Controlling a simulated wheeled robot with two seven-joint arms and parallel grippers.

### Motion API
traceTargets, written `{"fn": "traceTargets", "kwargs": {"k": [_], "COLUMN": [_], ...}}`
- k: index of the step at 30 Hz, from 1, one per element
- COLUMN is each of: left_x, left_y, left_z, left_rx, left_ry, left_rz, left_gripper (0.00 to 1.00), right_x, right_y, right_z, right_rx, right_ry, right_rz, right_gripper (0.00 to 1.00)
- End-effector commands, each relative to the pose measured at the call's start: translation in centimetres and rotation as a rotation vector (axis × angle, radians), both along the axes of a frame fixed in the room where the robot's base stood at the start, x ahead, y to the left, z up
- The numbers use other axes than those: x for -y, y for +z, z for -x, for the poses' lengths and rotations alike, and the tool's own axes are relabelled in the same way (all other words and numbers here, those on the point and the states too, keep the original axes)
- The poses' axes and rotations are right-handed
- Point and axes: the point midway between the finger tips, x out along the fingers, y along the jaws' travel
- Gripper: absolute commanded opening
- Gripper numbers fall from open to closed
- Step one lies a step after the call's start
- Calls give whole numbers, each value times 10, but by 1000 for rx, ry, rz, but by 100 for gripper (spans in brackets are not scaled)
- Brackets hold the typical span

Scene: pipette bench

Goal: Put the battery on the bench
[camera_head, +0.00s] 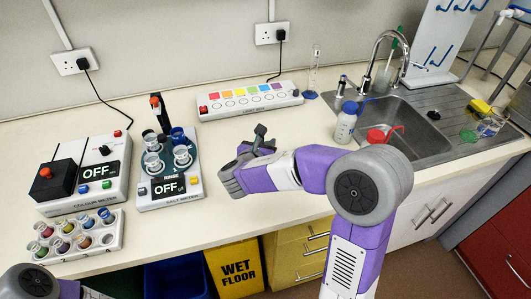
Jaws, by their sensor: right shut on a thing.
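My right gripper (260,142) is over the front part of the bench (300,125), right of the salt meter. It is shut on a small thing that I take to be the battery. My wrist and the dark fingers hide most of it, so its shape and colour cannot be made out. I cannot tell how high it is above the bench top. My left gripper is not in view; only a piece of my left arm shows at the bottom left corner.
The salt meter (160,201) with clear cups and the colour meter (112,188) stand left, with a vial rack (100,246) in front. A light box (222,110) lies behind. Bottles (345,125) and the sink (415,135) are right. Bare bench lies around the gripper.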

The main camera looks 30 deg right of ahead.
Motion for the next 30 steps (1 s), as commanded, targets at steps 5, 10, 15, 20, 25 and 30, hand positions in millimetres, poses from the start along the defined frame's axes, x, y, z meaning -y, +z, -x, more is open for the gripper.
{"fn": "traceTargets", "kwargs": {"k": [5,10,15,20,25,30], "left_x": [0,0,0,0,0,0], "left_y": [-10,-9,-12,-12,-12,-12], "left_z": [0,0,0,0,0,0], "left_rx": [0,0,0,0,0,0], "left_ry": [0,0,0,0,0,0], "left_rz": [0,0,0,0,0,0], "left_gripper": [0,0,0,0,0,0], "right_x": [0,0,0,0,0,0], "right_y": [-22,-21,-24,-25,-25,-24], "right_z": [0,0,0,0,0,0], "right_rx": [0,2,2,1,1,1], "right_ry": [0,0,1,0,1,1], "right_rz": [1,1,1,1,0,0], "right_gripper": [0,0,0,42,52,52]}}
